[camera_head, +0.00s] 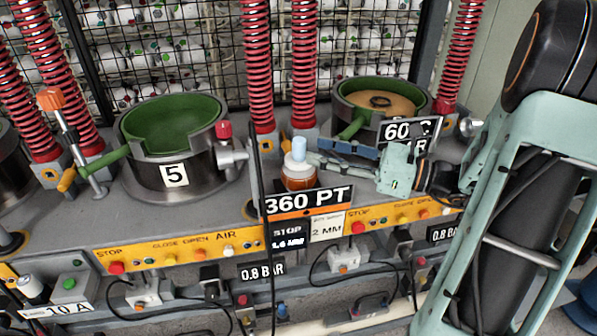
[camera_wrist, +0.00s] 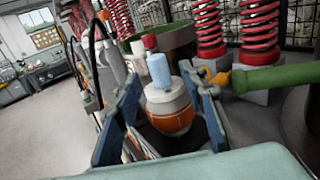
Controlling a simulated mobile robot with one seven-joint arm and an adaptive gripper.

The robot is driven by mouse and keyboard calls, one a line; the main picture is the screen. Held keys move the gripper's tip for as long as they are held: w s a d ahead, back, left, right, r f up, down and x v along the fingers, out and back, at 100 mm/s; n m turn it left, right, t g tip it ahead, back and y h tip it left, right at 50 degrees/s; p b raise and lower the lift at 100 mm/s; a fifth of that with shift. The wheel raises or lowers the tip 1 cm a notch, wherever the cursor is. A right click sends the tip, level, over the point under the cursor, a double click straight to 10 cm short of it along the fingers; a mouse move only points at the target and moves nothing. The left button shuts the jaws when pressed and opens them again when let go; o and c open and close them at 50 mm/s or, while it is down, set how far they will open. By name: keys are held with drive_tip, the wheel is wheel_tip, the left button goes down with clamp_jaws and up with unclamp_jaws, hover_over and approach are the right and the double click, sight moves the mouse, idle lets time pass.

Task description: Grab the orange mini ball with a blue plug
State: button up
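The orange mini ball (camera_head: 299,184) has a pale grey-white top and a light blue plug (camera_head: 299,147) standing upright on it. It sits on the grey press bench behind the "360 PT" sign. My gripper (camera_head: 318,156) reaches in from the right at low height, its fingertips close to the ball. In the wrist view my open gripper (camera_wrist: 161,80) has one blue finger on each side of the ball (camera_wrist: 170,121), which appears between them. A gap shows at the left finger. The right finger overlaps the ball's edge, so contact there cannot be told.
A green-lined press bowl marked 5 (camera_head: 172,128) stands left of the ball. Another press bowl (camera_head: 382,103) with a tan inside stands behind my gripper. Red springs (camera_head: 257,65) rise behind the ball. The "360 PT" sign (camera_head: 308,200) and a thin black post stand in front.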

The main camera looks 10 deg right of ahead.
sight(300, 146)
drive_tip(key=x, duration=0.5)
drive_tip(key=shift+w+a, duration=0.1)
drive_tip(key=shift+a, duration=0.25)
drive_tip(key=shift+c, duration=0.3)
clamp_jaws()
